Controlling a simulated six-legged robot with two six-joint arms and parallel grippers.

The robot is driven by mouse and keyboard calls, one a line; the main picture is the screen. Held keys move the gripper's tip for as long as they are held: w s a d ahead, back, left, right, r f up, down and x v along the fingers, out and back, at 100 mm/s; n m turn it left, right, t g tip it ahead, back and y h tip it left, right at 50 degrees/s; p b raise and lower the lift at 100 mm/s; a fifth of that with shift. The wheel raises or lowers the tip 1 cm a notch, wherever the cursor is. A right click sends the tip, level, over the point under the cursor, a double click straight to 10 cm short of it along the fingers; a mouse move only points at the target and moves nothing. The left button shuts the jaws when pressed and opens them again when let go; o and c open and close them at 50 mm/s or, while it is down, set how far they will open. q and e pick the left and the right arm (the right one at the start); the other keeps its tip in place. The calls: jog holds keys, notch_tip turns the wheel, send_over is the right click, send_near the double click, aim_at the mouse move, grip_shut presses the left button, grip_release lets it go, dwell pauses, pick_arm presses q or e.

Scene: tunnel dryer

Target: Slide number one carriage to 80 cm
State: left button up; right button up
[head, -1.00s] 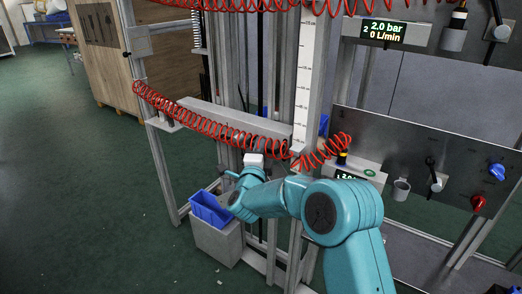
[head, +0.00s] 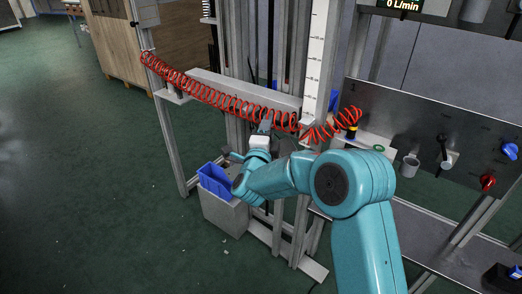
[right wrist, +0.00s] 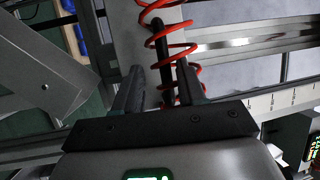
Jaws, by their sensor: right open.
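A grey horizontal beam (head: 245,90), which looks like the carriage, spans the frame left of a white upright scale (head: 316,60). I cannot read a carriage number or the scale's figures. A red coiled hose (head: 205,92) runs along the beam. My right gripper (head: 265,124) is just below the beam's right part, mostly hidden by my wrist. In the right wrist view my right gripper (right wrist: 157,88) is open. A dark rod (right wrist: 161,45) shows between or just beyond its fingers, with the red coil around it; I cannot tell whether they touch. My left gripper is not in view.
A blue bin (head: 214,181) sits on a grey box (head: 226,212) below the beam. A grey panel with a red knob (head: 488,183) and a blue knob (head: 510,150) stands at the right. A wooden crate (head: 122,45) is behind left. Green floor is open at left.

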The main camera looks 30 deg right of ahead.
jog(key=v, duration=1.3)
jog(key=shift+s+f, duration=0.1)
jog(key=shift+f, duration=0.05)
